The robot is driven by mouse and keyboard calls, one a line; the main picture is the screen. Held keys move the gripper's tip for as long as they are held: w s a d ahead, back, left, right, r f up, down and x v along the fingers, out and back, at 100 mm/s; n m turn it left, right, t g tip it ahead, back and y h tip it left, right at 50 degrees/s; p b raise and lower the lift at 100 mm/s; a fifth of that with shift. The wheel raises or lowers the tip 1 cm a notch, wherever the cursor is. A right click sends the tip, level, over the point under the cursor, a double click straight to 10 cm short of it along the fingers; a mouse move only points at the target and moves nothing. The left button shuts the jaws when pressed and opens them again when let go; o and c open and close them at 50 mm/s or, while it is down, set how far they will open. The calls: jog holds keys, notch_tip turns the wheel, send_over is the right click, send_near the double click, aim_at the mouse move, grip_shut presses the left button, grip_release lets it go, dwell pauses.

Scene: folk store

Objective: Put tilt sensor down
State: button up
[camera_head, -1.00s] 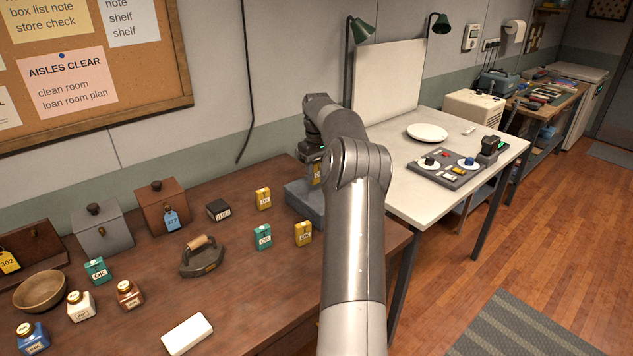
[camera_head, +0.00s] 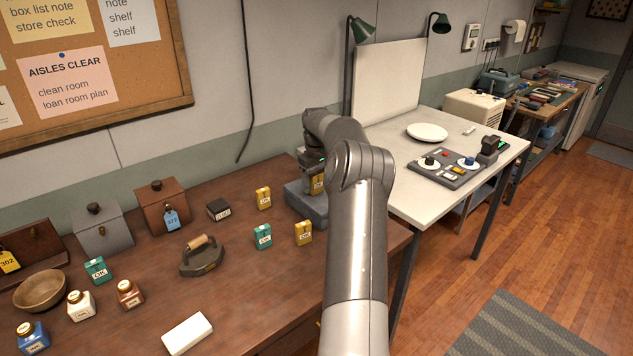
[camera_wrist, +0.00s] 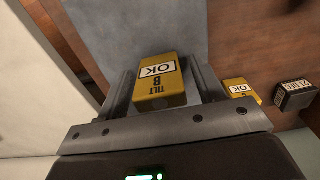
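A yellow tilt sensor marked TILT B and OK (camera_wrist: 158,84) sits between the two fingers of my gripper (camera_wrist: 164,75) in the wrist view. The fingers appear closed on its sides. In the head view the sensor (camera_head: 317,184) shows partly below my gripper (camera_head: 313,160), upright and low at the grey block (camera_head: 306,208) on the brown table's right end. My arm hides part of the block. I cannot tell whether the sensor's underside touches the block.
Other small boxes stand left of the block: yellow (camera_head: 263,198), yellow (camera_head: 303,232), teal (camera_head: 263,236) and black (camera_head: 218,210). A flat iron (camera_head: 202,256) lies farther left. A white table (camera_head: 395,180) adjoins on the right. Brown tabletop (camera_head: 250,290) is clear in front.

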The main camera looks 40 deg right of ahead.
aim_at(316, 174)
jog(key=shift+r, duration=0.1)
notch_tip(316, 174, up, 12)
jog(key=shift+r, duration=0.1)
jog(key=s+a+r+t+h, duration=0.15)
jog(key=a+r, duration=0.25)
jog(key=a, duration=0.5)
jog(key=s+a+r+n, duration=0.1)
jog(key=s+a+r, duration=0.25)
jog(key=a, duration=0.65)
jog(key=s+a+r+t, duration=0.1)
jog(key=s+a+r, duration=0.1)
jog(key=a+r, duration=0.5)
jog(key=s+a+f+t, duration=0.1)
jog(key=s+a+f, duration=0.2)
jog(key=s+a, duration=0.95)
jog(key=s+a+f+t, duration=0.1)
jog(key=s+a+f, duration=0.1)
jog(key=s+f, duration=0.2)
jog(key=s+a+f+m+t+y, duration=0.1)
jog(key=s+a+f, duration=0.2)
jog(key=s, duration=0.8)
notch_tip(316, 174, down, 3)
jog(key=shift+a+r, duration=0.2)
